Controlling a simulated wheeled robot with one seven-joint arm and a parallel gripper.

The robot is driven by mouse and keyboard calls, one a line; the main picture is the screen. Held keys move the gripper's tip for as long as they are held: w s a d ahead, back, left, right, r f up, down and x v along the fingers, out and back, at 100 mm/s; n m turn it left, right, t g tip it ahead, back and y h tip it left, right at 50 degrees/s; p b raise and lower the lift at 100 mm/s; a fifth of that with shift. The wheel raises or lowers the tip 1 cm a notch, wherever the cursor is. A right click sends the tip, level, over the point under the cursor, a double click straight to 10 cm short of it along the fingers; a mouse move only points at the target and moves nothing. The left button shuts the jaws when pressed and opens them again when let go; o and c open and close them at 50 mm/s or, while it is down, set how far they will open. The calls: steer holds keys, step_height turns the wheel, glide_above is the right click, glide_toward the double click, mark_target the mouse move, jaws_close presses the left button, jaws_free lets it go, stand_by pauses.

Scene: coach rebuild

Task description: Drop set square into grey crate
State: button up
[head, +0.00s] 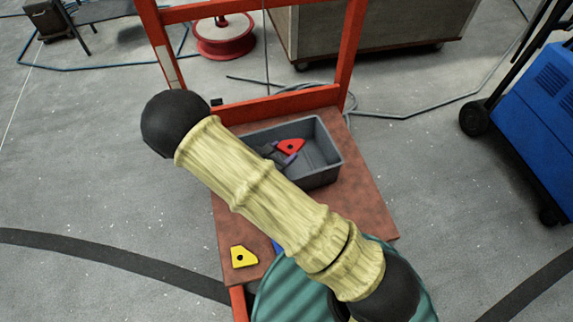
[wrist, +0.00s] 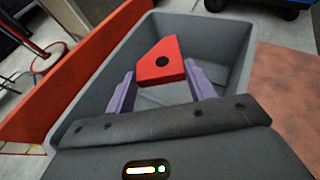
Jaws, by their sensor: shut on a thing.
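The set square, a red plate with slanted sides and a dark round hole (head: 290,146), is between the purple fingers of my gripper (head: 279,154). In the wrist view the set square (wrist: 160,58) sits at the fingertips, with my gripper (wrist: 161,76) shut on it. The grey crate (head: 326,150) stands on the reddish-brown tabletop. My gripper and the set square are over the crate's open top, inside its outline. The wrist view shows the crate's wall (wrist: 222,38) around them and its floor below. My arm hides the crate's left and near parts in the head view.
A yellow plate with a hole (head: 243,257) lies on the near left of the tabletop (head: 365,215). A blue thing (head: 277,247) is mostly hidden by my arm. An orange-red frame (head: 285,103) rises behind the crate. A blue machine (head: 540,120) stands at the right.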

steer(key=o, duration=1.1)
steer(key=p+v, duration=0.1)
steer(key=v, duration=1.6)
steer(key=shift+s+a, duration=0.15)
steer(key=shift+s, duration=0.1)
